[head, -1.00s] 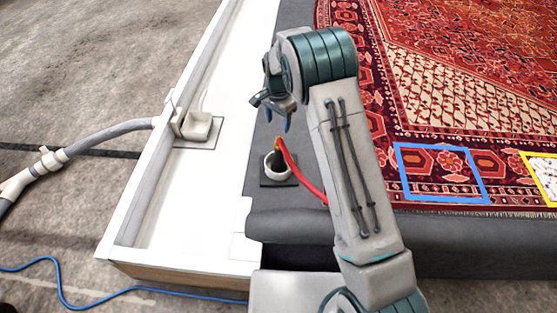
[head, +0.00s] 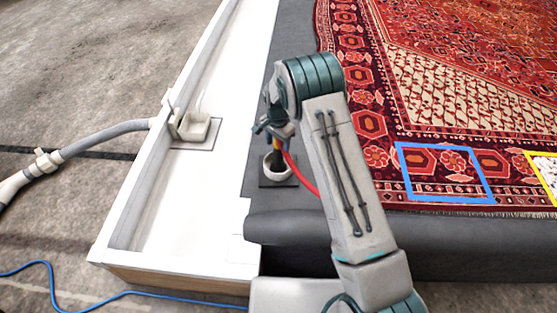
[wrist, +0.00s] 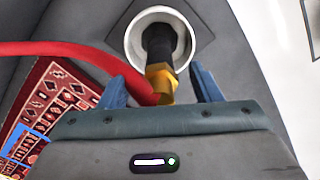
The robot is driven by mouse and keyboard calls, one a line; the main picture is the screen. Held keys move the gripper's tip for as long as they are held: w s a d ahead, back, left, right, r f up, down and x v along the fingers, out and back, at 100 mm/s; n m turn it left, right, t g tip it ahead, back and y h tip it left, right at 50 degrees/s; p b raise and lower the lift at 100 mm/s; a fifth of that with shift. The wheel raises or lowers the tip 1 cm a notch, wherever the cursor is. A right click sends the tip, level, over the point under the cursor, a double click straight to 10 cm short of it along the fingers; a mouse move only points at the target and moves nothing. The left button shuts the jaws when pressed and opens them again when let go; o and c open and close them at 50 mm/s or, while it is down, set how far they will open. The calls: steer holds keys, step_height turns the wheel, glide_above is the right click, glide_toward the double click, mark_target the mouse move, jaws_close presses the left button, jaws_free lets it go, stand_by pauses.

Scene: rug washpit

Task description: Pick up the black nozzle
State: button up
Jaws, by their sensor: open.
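The black nozzle (wrist: 159,44) stands in a round white holder (wrist: 138,42), its lower part hidden inside. Its brass fitting (wrist: 160,78) joins a red hose (wrist: 60,48) that runs left in the wrist view. In the head view, the nozzle (head: 278,160) shows as a dark piece in the holder (head: 267,171), partly covered by my gripper (head: 276,143). My gripper is open, right above the holder. In the wrist view, the blue fingers of my gripper (wrist: 160,88) stand either side of the brass fitting, with gaps showing.
The holder sits on a dark plate on the grey platform (head: 300,228). A patterned rug (head: 440,80) with a blue square frame (head: 445,172) lies right. A white trough (head: 205,210) with a drain fitting (head: 197,128) and grey hose is left.

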steer(key=shift+r, duration=0.1)
steer(key=c, duration=1)
steer(key=shift+c, duration=0.2)
